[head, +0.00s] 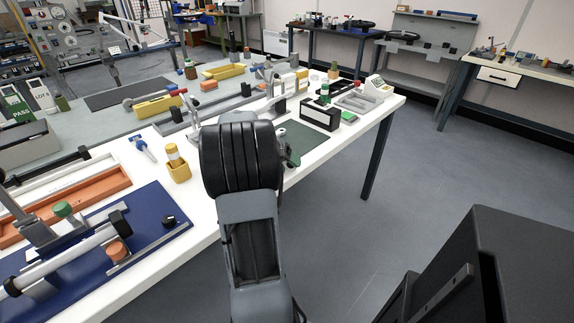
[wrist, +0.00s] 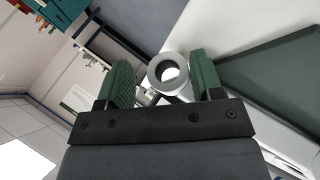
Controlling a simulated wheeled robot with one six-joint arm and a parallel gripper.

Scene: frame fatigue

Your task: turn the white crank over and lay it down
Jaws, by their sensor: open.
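In the wrist view, a pale grey-white ring (wrist: 157,67), which looks like an end of the white crank, is between the two green fingers of my gripper (wrist: 163,75). The fingers are apart, with a gap on each side of the ring. A thin part of it runs down to the lower left, partly hidden by the gripper's dark crossbar. In the head view, my arm hides the crank, and only a bit of a green finger of my gripper (head: 291,153) shows at the bench's front edge.
A dark green mat (head: 312,136) lies right of my gripper, also in the wrist view (wrist: 280,72). A black box (head: 319,118) stands behind it. A yellow holder (head: 178,172) and a blue plate (head: 160,217) are to the left. Open floor (head: 440,170) lies beyond the bench's right end.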

